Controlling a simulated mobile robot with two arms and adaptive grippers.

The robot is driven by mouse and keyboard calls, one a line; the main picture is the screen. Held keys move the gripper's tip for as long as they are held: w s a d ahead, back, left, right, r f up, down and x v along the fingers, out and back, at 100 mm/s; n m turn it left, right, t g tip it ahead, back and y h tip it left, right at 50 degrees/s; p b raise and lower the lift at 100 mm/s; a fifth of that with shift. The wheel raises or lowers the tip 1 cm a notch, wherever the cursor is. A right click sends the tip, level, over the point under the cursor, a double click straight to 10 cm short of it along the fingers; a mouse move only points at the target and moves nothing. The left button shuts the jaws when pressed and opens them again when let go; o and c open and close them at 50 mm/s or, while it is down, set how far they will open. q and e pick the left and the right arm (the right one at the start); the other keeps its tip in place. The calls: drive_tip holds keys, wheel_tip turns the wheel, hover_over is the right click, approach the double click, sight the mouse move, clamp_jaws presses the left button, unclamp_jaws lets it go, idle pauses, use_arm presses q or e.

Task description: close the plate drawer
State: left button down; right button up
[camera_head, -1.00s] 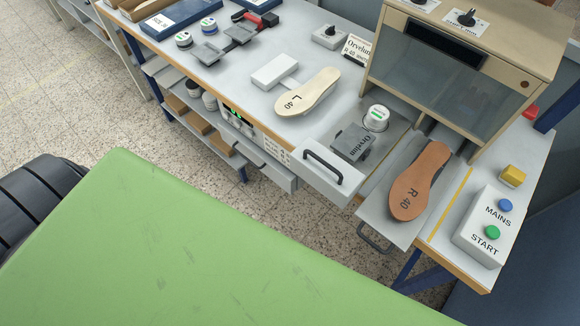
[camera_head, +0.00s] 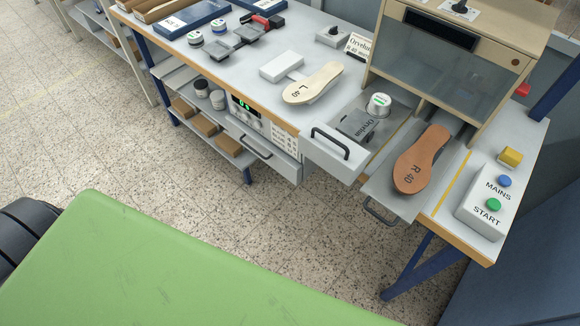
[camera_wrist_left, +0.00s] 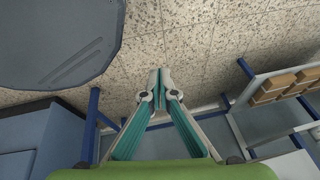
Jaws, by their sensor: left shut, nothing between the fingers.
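A white drawer (camera_head: 318,152) with a dark bar handle (camera_head: 331,143) stands pulled out of the bench in the head view. I take it to be the plate drawer. My left gripper (camera_wrist_left: 160,78) is shut and empty in the left wrist view, above the speckled floor and apart from the drawer. It does not show in the head view. My right gripper is in neither view.
A tray (camera_head: 378,190) with a brown R 40 insole (camera_head: 421,158) juts out just right of the drawer. A lower drawer handle (camera_head: 255,147) sits to the left. A blue bench leg (camera_head: 420,265) stands at right. The floor (camera_head: 190,170) before the bench is clear.

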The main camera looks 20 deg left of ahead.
sight(307, 149)
use_arm(q)
drive_tip(key=w+a+r+m+t+h+b, duration=0.1)
drive_tip(key=w+r+m+t, duration=0.3)
drive_tip(key=w+r, duration=0.55)
drive_tip(key=w+r+m+t+b, duration=0.1)
drive_tip(key=w+r+m+t, duration=0.25)
drive_tip(key=w+r, duration=0.6)
drive_tip(key=d+r+m+t+h, duration=0.2)
drive_tip(key=r+m, duration=0.3)
drive_tip(key=r, duration=0.8)
drive_tip(key=d+r+m+t+h, duration=0.25)
drive_tip(key=r+m, duration=0.25)
drive_tip(key=r, duration=0.9)
drive_tip(key=shift+n, duration=0.25)
drive_tip(key=p+x, duration=0.1)
drive_tip(key=x, duration=0.3)
drive_tip(key=p+x, duration=0.1)
drive_tip(key=x, duration=0.3)
drive_tip(key=a+p+x, duration=0.1)
drive_tip(key=x, duration=0.3)
drive_tip(key=shift+w+d, duration=0.15)
drive_tip(key=shift+w, duration=0.3)
drive_tip(key=shift+w+d+p, duration=0.25)
drive_tip(key=shift+w+p, duration=0.15)
drive_tip(key=shift+w, duration=0.15)
drive_tip(key=shift+f, duration=0.1)
